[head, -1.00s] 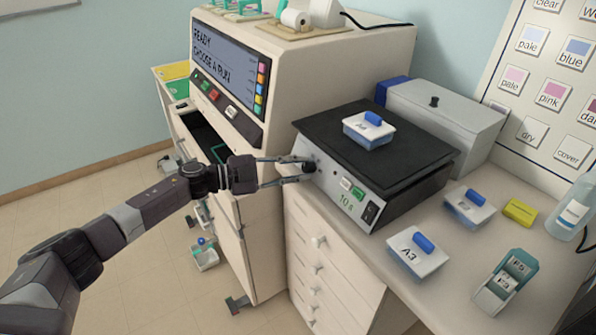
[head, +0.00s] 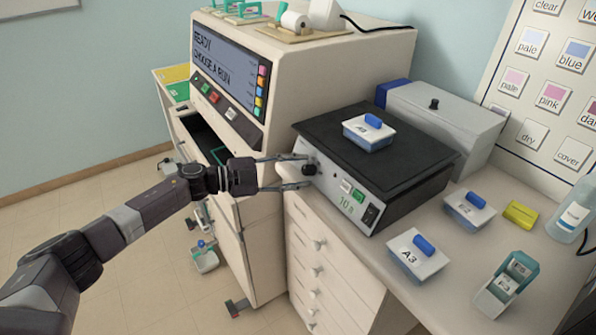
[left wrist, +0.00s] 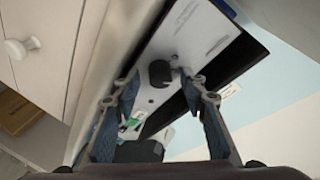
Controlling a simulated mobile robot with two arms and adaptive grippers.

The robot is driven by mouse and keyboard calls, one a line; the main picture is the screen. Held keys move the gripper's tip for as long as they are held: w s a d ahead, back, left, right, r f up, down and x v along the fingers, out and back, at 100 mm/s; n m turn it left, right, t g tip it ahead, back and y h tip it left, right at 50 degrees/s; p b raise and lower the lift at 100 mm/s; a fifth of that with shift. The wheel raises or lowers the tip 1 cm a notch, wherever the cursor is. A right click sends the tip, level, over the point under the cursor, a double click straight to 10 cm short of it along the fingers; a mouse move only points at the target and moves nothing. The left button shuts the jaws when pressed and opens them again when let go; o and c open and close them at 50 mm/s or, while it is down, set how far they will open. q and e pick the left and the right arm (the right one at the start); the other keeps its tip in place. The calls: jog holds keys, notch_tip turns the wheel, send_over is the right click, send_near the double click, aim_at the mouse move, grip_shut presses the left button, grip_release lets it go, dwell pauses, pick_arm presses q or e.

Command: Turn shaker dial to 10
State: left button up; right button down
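The shaker (head: 340,190), a grey box with a black platform, stands on the counter. Its dark round dial (head: 309,169) is at the left end of its front panel, and green text there seems to read 10. My left gripper (head: 297,172) is open in front of the dial, one finger above and one below it. In the left wrist view the dial (left wrist: 160,73) shows between the fingertips, apart from both fingers. A lidded dish (head: 369,132) with a blue handle sits on the platform. My right gripper is not in view.
A staining machine (head: 300,60) with a screen stands left of the shaker. A grey box (head: 445,115) is behind it. Dish A3 (head: 418,254), another blue-handled dish (head: 470,208), a yellow block (head: 520,213), a slide holder (head: 505,285) and a bottle (head: 575,212) stand to the right.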

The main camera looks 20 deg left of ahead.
pick_arm(q)
jog(key=v, duration=1.2)
jog(key=shift+f, duration=0.15)
jog(key=w+a+f+n+t+y, duration=0.1)
jog(key=a+f+n+t+y, duration=0.3)
jog(key=f, duration=0.7)
jog(key=w+d+f+n+y, duration=0.1)
jog(key=f+n+y, duration=0.3)
jog(key=f, duration=0.7)
jog(key=s+a+f+n+g+y, duration=0.1)
jog(key=s+f+n+y, duration=0.15)
jog(key=s+f, duration=0.45)
jog(key=s+a+f+n+g+y, duration=0.1)
jog(key=s+f+n, duration=0.15)
jog(key=f, duration=0.75)
jog(key=s+d+f+n+g+y, duration=0.1)
jog(key=s+d+f+g, duration=0.1)
jog(key=s+f, duration=0.65)
jog(key=s+d+f+n+g, duration=0.25)
jog(key=s+f, duration=0.35)
jog(key=s, duration=0.6)
jog(key=s+d+f+n+g+y, duration=0.1)
jog(key=s+d+f+g, duration=0.2)
jog(key=s+f, duration=0.55)
jog(key=s+d+f+g, duration=0.1)
jog(key=s+d+g, duration=0.2)
jog(key=s, duration=1.3)
jog(key=shift+d+n, duration=0.45)
jog(key=shift+d, duration=0.55)
